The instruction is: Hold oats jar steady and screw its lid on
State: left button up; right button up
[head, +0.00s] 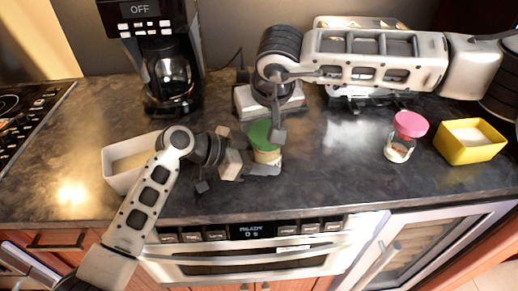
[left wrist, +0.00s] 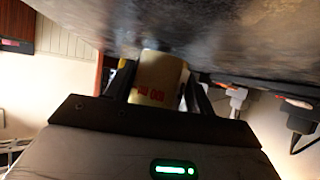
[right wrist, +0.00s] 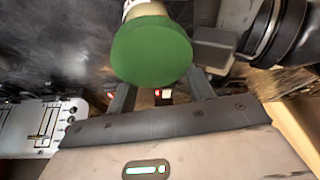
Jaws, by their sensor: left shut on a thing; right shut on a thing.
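The oats jar (head: 267,157), a pale jar with a green lid (head: 258,133), stands upright on the dark counter near its front edge. My left gripper (head: 256,163) is shut on the jar's body from the left, low near the counter. The left wrist view shows the pale jar (left wrist: 157,72) with red marking between the fingers. My right gripper (head: 272,128) reaches from above and behind and is shut on the lid. The green lid (right wrist: 152,52) fills the space at its fingers in the right wrist view. Whether the lid is fully seated cannot be told.
A coffee maker (head: 168,60) stands at the back left. A white open container (head: 119,177) is left of my left gripper. A jar with a pink lid (head: 410,124) and a yellow container (head: 466,152) stand at the right. Counter between the oats jar and pink-lidded jar is clear.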

jog(key=shift+o, duration=0.3)
jog(key=s+m, duration=0.1)
jog(key=s+f+m+h, duration=0.1)
jog(key=m, duration=0.1)
jog(key=shift+s+a, duration=0.1)
jog(key=shift+a, duration=0.3)
jog(key=m+h, duration=0.2)
jog(key=m, duration=0.2)
jog(key=shift+m+g, duration=0.3)
jog(key=shift+g, duration=0.1)
jog(key=shift+o, duration=0.2)
jog(key=m+h, duration=0.1)
jog(key=m, duration=0.2)
jog(key=shift+m+g, duration=0.4)
jog(key=m+g+h, duration=0.1)
jog(key=m, duration=0.4)
jog(key=shift+a, duration=0.1)
jog(key=o, duration=0.8)
jog(key=shift+g, duration=0.3)
jog(key=shift+o, duration=1.3)
jog(key=shift+w, duration=0.2)
jog(key=shift+r, duration=0.1)
